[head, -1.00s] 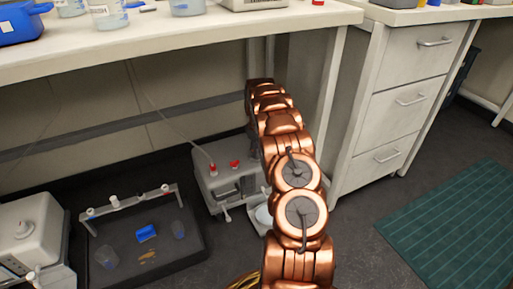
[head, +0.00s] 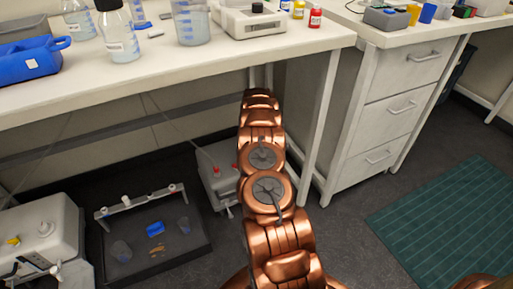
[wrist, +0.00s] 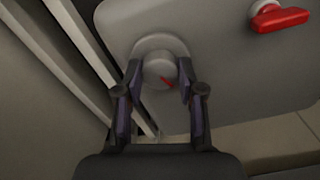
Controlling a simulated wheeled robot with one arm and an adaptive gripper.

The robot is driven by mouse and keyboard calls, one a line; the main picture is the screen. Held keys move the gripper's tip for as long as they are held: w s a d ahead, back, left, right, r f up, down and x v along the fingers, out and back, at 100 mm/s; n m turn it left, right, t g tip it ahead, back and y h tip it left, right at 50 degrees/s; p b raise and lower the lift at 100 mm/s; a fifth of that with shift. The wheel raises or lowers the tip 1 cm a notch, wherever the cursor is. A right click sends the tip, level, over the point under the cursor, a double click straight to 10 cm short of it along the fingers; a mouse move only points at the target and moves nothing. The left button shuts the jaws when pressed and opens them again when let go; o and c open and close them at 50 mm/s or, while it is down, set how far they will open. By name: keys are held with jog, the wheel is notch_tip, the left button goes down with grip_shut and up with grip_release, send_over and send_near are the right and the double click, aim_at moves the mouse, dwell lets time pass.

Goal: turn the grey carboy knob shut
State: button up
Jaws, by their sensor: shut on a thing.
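The grey knob (wrist: 158,66) is a round cap with a short red mark, on the top of a grey carboy (wrist: 225,85). In the wrist view my gripper (wrist: 159,73) has one finger on each side of the knob and is shut on it. The red mark slants down to the right. In the head view the carboy (head: 213,180) stands on the floor under the bench; my arm hides the gripper and the grey knob there.
A red handle (wrist: 280,18) sits on the same carboy, right of the knob. The bench (head: 180,85) overhangs the carboy. A dark tray (head: 160,252) and another grey carboy (head: 45,240) stand to the left. A drawer cabinet (head: 385,110) stands right.

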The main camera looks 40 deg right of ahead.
jog(key=m+p, duration=0.3)
jog(key=m, duration=0.2)
jog(key=shift+w+r+m, duration=0.1)
jog(key=shift+m, duration=0.2)
dwell(0.4)
jog(key=o, duration=1.1)
jog(key=shift+o, duration=0.2)
notch_tip(320, 180, up, 12)
dwell(0.6)
